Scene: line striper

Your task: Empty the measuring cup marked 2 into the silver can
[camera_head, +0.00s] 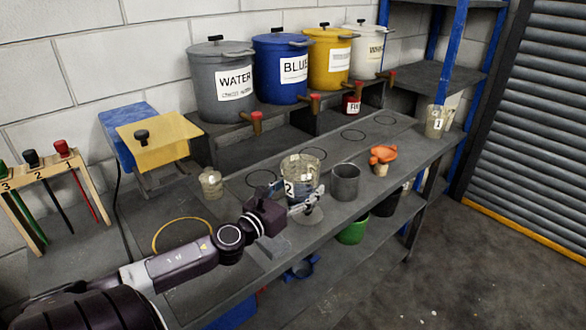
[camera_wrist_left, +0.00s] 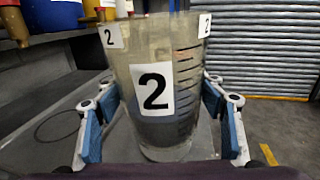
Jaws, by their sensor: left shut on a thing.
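The measuring cup marked 2 (camera_head: 303,171) is a clear cup with white number labels and dark graduation lines. My left gripper (camera_head: 295,198) is shut on it, with fingers on both sides. The left wrist view shows the cup (camera_wrist_left: 158,90) upright or nearly so between the fingers (camera_wrist_left: 160,125), with greyish contents in its lower part. The silver can (camera_head: 345,182) is an open grey metal can standing on the bench just right of the cup. I cannot tell whether the cup touches the bench. My right gripper is not in view.
Grey, blue, yellow and white tapped pots (camera_head: 222,82) stand on a raised shelf behind. Measuring cup 1 (camera_head: 438,121) stands at the far right end. A small glass jar (camera_head: 211,184) is left of the cup.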

